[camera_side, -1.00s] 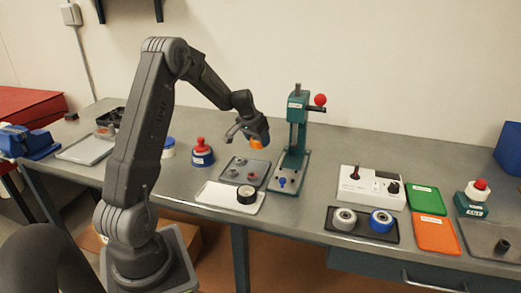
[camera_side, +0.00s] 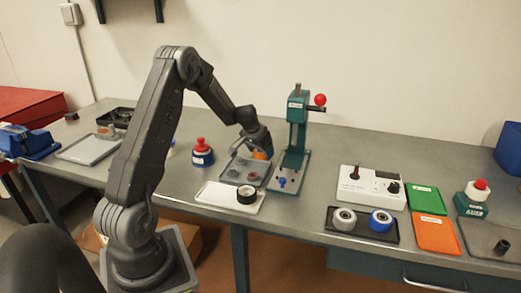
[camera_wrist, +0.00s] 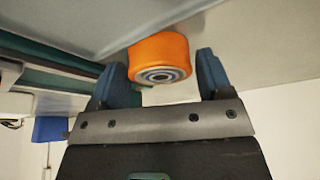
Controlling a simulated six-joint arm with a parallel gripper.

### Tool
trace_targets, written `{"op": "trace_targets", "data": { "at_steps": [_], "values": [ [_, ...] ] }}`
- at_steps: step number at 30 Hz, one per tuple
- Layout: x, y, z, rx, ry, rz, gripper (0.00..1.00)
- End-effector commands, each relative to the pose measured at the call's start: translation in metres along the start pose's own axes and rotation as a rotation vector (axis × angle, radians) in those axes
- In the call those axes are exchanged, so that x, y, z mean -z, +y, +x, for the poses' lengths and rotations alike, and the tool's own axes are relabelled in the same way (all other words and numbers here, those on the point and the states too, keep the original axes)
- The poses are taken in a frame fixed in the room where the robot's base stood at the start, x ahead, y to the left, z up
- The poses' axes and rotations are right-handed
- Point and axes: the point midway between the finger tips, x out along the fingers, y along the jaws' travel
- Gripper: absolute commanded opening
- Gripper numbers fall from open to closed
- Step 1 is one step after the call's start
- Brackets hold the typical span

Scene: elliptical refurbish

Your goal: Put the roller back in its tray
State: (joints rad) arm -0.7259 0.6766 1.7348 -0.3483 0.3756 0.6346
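The orange roller (camera_side: 260,155) is at the far right part of the grey tray (camera_side: 228,181) in the side view, partly covered by my gripper. My gripper (camera_side: 254,152) points down over it. In the wrist view the orange roller (camera_wrist: 160,58) has a blue-grey hub and lies between the two fingertips of my gripper (camera_wrist: 163,72). The fingers stand apart, with a narrow gap showing on the right; the left finger is close to the roller. A pale surface lies directly behind the roller. Several dark round parts (camera_side: 240,174) sit in the tray.
A green press (camera_side: 297,140) stands just right of the tray. A white tray (camera_side: 222,198) with a black ring (camera_side: 247,196) is in front. A blue-and-red item (camera_side: 202,153) stands left.

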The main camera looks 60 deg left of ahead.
Motion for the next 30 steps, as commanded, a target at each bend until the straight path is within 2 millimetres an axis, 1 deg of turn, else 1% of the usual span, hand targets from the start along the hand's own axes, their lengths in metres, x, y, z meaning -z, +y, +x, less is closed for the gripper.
{"op": "trace_targets", "data": {
  "at_steps": [1,4,5,11,14,17,20,24,30],
  "values": [
    [0.000,0.000,0.000,0.000,-0.001,0.000,0.77],
    [0.000,0.000,0.000,0.000,-0.001,0.000,0.87],
    [0.000,0.000,0.000,0.000,-0.001,0.000,0.88],
    [0.000,0.000,0.000,0.000,-0.001,0.000,0.88],
    [0.002,0.000,-0.004,0.000,0.000,0.000,0.88],
    [0.002,0.000,-0.016,0.001,0.002,0.000,0.88],
    [0.002,-0.001,-0.035,0.001,0.003,-0.001,0.88],
    [0.002,-0.001,-0.066,0.002,0.004,0.000,0.88],
    [0.002,0.000,-0.102,0.001,0.002,0.000,0.88]
  ]
}}
